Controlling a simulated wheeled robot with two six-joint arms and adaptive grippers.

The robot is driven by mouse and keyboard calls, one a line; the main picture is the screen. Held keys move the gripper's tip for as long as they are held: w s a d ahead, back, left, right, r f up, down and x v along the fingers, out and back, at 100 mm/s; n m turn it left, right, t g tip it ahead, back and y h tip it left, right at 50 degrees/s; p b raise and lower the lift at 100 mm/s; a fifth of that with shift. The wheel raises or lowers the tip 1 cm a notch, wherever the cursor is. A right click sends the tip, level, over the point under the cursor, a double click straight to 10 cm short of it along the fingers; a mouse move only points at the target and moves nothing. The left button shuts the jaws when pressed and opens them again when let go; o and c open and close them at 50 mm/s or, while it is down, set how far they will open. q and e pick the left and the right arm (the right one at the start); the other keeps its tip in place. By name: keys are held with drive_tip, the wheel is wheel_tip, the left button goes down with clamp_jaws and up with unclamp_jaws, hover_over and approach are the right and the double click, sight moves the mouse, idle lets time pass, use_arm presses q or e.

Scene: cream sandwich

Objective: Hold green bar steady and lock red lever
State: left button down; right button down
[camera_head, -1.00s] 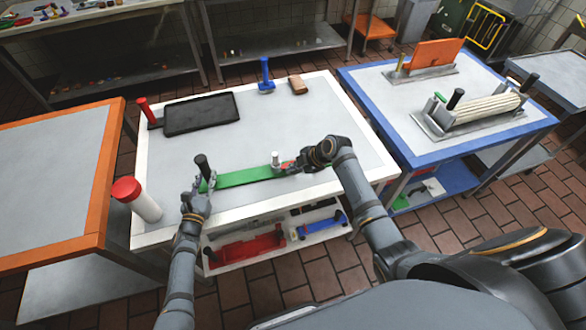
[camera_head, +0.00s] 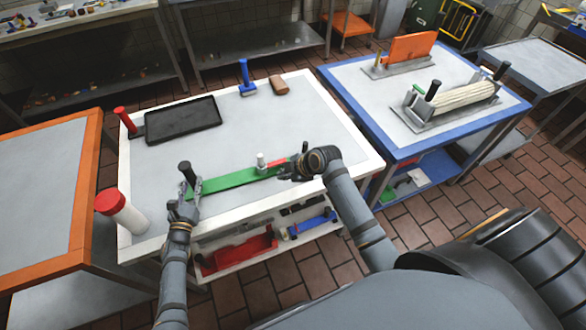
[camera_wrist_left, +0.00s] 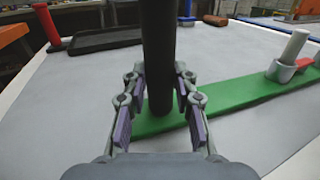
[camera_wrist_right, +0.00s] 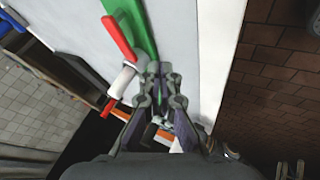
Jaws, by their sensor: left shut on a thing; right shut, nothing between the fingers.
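The green bar (camera_head: 235,180) lies flat near the front of the white-edged table, with an upright black handle (camera_head: 184,169) at its left end. My left gripper (camera_head: 188,186) is shut around the lower part of this handle (camera_wrist_left: 158,60), one finger on each side. A grey-white post (camera_head: 261,160) stands near the bar's right end, with the short red lever (camera_head: 278,162) beside it. My right gripper (camera_head: 284,172) is shut and empty at that end, close to the lever. The right wrist view shows the lever (camera_wrist_right: 118,38) left of the fingertips (camera_wrist_right: 157,74), apart from them.
A black tray (camera_head: 182,120) with a red handle, a blue-handled tool (camera_head: 246,78) and a brown block (camera_head: 278,85) lie farther back. A red-capped white cylinder (camera_head: 122,212) is at the front left. The table's middle is clear.

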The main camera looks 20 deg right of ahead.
sight(271, 167)
drive_tip(key=s+d+r+n, duration=0.1)
drive_tip(key=s+d+r, duration=0.25)
drive_tip(key=r, duration=0.25)
drive_tip(key=shift+y, duration=0.3)
drive_tip(key=x, duration=0.7)
drive_tip(key=s+x, duration=0.1)
drive_tip(key=x, duration=0.2)
drive_tip(key=shift+w+a+f, duration=0.2)
drive_tip(key=shift+a+f, duration=0.1)
drive_tip(key=shift+f, duration=0.1)
drive_tip(key=w, duration=0.2)
drive_tip(key=shift+w+d+r, duration=0.1)
drive_tip(key=shift+w, duration=0.85)
drive_tip(key=shift+w+m, duration=0.5)
drive_tip(key=shift+w, duration=0.15)
